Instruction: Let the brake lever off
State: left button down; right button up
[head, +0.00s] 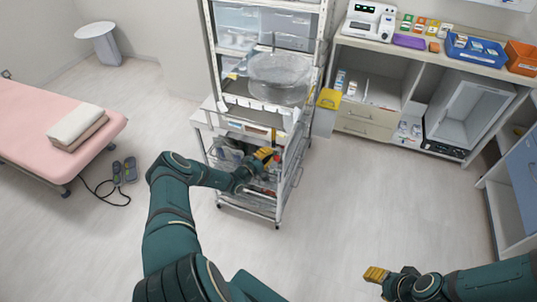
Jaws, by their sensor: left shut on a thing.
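The wheeled white metal cart (247,209) stands at the centre, with shelves and bins. My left gripper (266,154) has its yellow fingertips at the cart's near side, below its upper worktop. It is shut on a small part there, which I take to be the brake lever; the fingers hide it, and its position cannot be read. A small red patch shows just below the fingertips. My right gripper (375,274) is low at the right, away from the cart, over bare floor. Whether its fingers are open or shut is unclear.
A clear round basin (280,77) sits on the cart. A counter with open shelves (372,121) and a yellow bin (329,99) stand behind to the right. A pink treatment bed (35,115) and foot pedals (124,171) are at left. The floor right of the cart is clear.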

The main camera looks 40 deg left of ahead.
pick_arm(q)
jog(key=a+b, duration=0.2)
jog(key=a, duration=0.2)
jog(key=shift+s+a+b, duration=0.2)
jog(key=shift+s+b, duration=0.15)
jog(key=shift+b, duration=0.05)
jog(key=s+a+p, duration=0.1)
jog(key=s, duration=0.8)
jog(key=shift+s+r, duration=0.25)
jog(key=shift+r, duration=0.1)
jog(key=shift+a, duration=0.1)
